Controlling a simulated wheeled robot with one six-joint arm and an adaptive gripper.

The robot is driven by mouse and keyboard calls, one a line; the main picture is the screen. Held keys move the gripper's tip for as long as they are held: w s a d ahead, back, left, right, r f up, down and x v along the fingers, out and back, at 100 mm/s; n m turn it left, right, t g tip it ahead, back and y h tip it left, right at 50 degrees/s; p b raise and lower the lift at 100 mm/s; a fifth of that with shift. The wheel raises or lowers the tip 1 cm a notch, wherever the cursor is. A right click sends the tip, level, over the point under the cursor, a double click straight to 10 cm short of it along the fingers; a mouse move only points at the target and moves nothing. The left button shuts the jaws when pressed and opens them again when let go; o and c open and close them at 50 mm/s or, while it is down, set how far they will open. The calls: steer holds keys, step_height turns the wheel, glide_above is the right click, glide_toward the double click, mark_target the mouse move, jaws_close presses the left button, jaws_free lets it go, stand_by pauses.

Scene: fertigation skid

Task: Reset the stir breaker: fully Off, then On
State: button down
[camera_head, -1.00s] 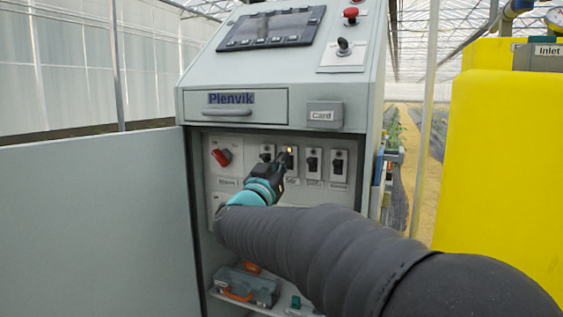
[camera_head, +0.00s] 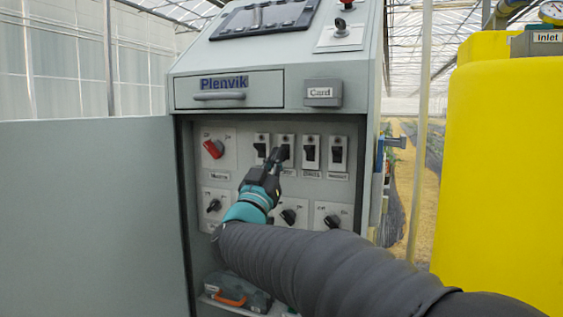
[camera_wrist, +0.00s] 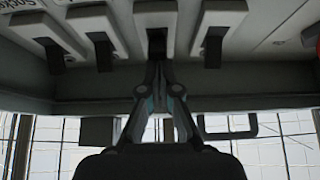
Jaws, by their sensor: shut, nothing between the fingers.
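A row of white breakers with black levers is in the open cabinet in the head view. My gripper (camera_head: 280,153) is shut and empty, its tips at the second breaker (camera_head: 286,139) from the left, partly covering its lever and label. In the wrist view the shut fingertips (camera_wrist: 158,66) are just at the dark lever of that breaker (camera_wrist: 156,14); I cannot tell whether they touch it. The labels are too small or covered to tell which one is the stir breaker. The lever's exact position is hidden, and no lit lamp shows on it.
Neighbouring breakers (camera_head: 262,141) (camera_head: 310,143) stand close on both sides. A red rotary switch (camera_head: 213,148) is at the left, with black knobs (camera_head: 333,220) below. The open cabinet door (camera_head: 90,220) fills the left; a yellow tank (camera_head: 505,170) stands at the right.

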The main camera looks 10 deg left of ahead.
steer(key=shift+r, duration=0.15)
steer(key=r+v, duration=0.1)
steer(key=v, duration=0.8)
steer(key=shift+s+p, duration=0.35)
steer(key=shift+s, duration=0.25)
steer(key=shift+a, duration=0.15)
